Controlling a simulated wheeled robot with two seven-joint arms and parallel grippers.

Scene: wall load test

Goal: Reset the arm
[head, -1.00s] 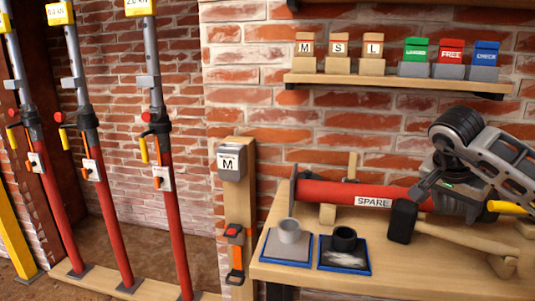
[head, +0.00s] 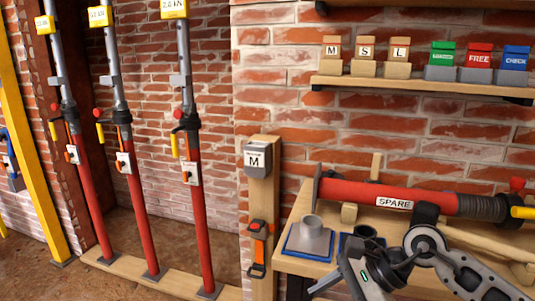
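My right arm comes in from the lower right, over the front of the wooden workbench (head: 300,215). Its gripper (head: 338,283) hangs low at the bench's front edge, near the bottom of the head view. The fingers are partly hidden and cut off by the frame, so I cannot tell whether they are open. I see nothing clearly held in it. My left gripper is not in view.
Red props (head: 197,225) stand at left. A shelf (head: 400,86) with blocks hangs above.

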